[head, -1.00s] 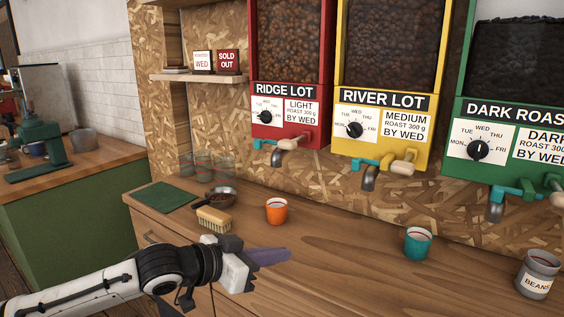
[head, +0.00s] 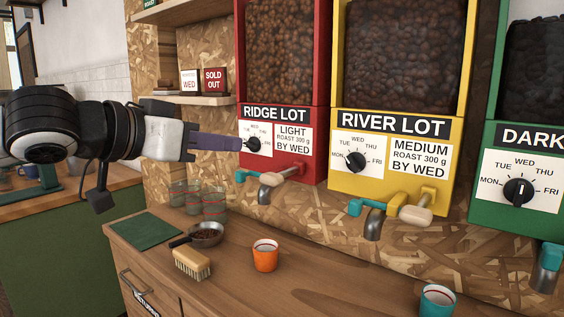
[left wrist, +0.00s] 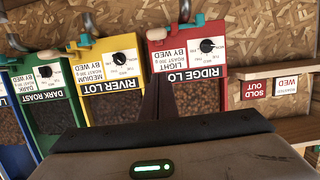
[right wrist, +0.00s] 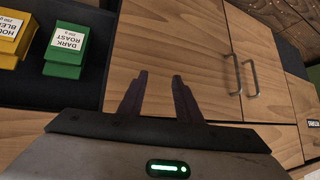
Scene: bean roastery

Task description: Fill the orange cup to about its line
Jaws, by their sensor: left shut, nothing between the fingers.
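The orange cup (head: 265,258) stands upright on the wooden counter, below and in front of the red RIDGE LOT dispenser (head: 284,176). Its inside looks pale; I cannot make out its line or any beans. The dispenser has a day dial (head: 254,145), a metal spout (head: 266,192) and a teal and wooden handle (head: 272,178). My left gripper (head: 238,143) is shut and empty, its tips close to this dial; I cannot tell whether they touch. It also shows in the left wrist view (left wrist: 160,92). My right gripper (right wrist: 158,78) is open and empty, facing wooden cabinet doors.
The yellow RIVER LOT dispenser (head: 388,190) and green DARK ROAST dispenser (head: 490,215) hang to the right. A brush (head: 192,263), a small pan (head: 206,233), clear glasses (head: 214,206) and a green mat (head: 145,231) lie left of the cup. A teal cup (head: 437,301) stands right.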

